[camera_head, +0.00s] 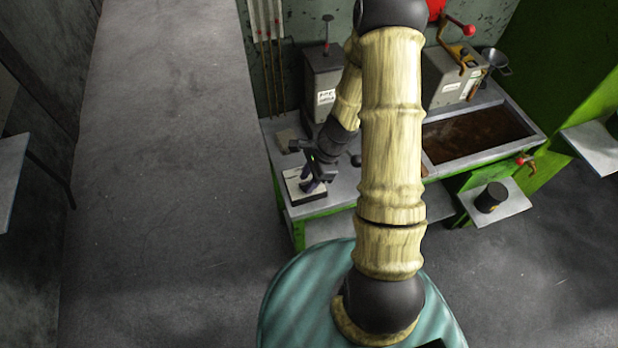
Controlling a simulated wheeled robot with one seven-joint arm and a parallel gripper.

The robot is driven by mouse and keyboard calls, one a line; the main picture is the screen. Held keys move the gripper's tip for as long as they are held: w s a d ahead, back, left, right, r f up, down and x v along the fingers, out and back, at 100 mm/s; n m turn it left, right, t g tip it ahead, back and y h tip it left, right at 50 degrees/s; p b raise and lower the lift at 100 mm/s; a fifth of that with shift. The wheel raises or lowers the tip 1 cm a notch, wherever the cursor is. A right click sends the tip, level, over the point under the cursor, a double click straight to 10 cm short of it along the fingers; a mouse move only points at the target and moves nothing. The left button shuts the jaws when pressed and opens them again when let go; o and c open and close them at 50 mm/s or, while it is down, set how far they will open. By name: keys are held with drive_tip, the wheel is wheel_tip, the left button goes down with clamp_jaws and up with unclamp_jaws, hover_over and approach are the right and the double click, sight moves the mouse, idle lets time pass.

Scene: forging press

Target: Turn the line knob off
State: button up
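A small box (293,186) with a pale top and dark sides sits at the left front corner of the bench. A dark bluish knob or lever stands on it, partly behind my gripper. I cannot read any label that marks it as the line knob. My gripper (312,172) is dark and points down right over this box, at or very near the knob. The picture is too small to tell whether its fingers are apart or closed on the knob. A round black knob (356,160) also shows on the bench to the right, partly near my arm.
The grey bench holds a grey labelled box (325,75) with a lever and a brown sunken tray (476,137). A grey machine (450,82) with a red-knobbed handle stands behind. A black cup (491,197) sits on a low shelf at right. Open floor lies left.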

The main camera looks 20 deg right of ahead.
drive_tip(key=shift+r, duration=0.1)
drive_tip(key=v, duration=1.7)
drive_tip(key=shift+d, duration=0.15)
drive_tip(key=shift+s+r, duration=0.1)
drive_tip(key=s+a+r+n+t+h, duration=0.2)
drive_tip(key=s+a+r+n+h, duration=0.2)
drive_tip(key=n, duration=1.4)
drive_tip(key=s+a, duration=0.3)
drive_tip(key=s, duration=0.1)
drive_tip(key=shift+a+t, duration=0.25)
drive_tip(key=shift+t, duration=0.05)
drive_tip(key=shift+s+r, duration=0.1)
